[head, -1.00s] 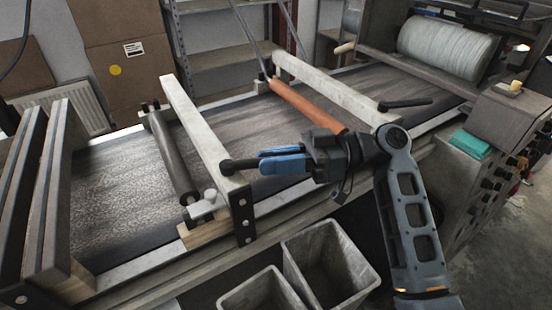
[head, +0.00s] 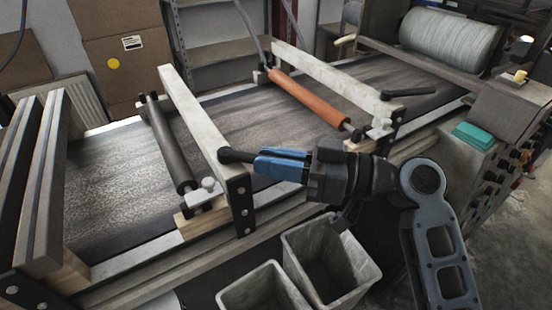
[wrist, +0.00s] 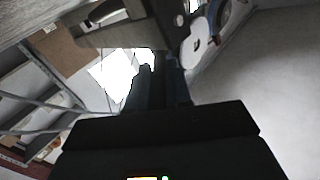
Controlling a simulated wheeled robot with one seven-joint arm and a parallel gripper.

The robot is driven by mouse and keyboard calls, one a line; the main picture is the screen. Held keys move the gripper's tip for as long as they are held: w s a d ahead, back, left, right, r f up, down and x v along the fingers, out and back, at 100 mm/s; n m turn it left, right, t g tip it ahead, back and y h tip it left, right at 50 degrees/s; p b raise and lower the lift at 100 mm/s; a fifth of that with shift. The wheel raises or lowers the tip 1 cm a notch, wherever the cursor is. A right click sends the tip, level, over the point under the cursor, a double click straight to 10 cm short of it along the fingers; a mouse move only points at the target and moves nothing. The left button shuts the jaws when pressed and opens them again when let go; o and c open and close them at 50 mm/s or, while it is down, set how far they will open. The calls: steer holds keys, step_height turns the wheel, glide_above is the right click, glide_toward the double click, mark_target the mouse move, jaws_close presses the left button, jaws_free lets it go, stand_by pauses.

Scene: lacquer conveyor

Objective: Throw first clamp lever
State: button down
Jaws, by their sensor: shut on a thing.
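The first clamp lever (head: 236,156) is a black handle at the near end of a pale crossbar (head: 195,112) over the conveyor. My gripper (head: 262,163), with blue fingers, is shut on the lever's free end from the right. In the wrist view the dark fingers (wrist: 160,85) reach up between bright patches; the lever cannot be made out there. A second clamp lever (head: 408,92), also black, lies on the near end of another pale crossbar (head: 330,75) farther right, apart from my gripper.
A dark roller (head: 170,148) and an orange roller (head: 308,97) lie across the conveyor belt (head: 110,195). Two grey bins (head: 330,262) stand below my gripper. A control box (head: 505,115) with a teal pad (head: 473,135) is at right.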

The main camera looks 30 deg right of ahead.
steer(key=c, duration=1.1)
jaws_free()
steer(key=shift+o, duration=0.2)
steer(key=b+v, duration=0.1)
steer(key=v, duration=0.6)
steer(key=shift+s+d+b, duration=0.25)
steer(key=shift+s+b, duration=0.05)
steer(key=shift+b, duration=0.05)
steer(key=shift+c, duration=0.2)
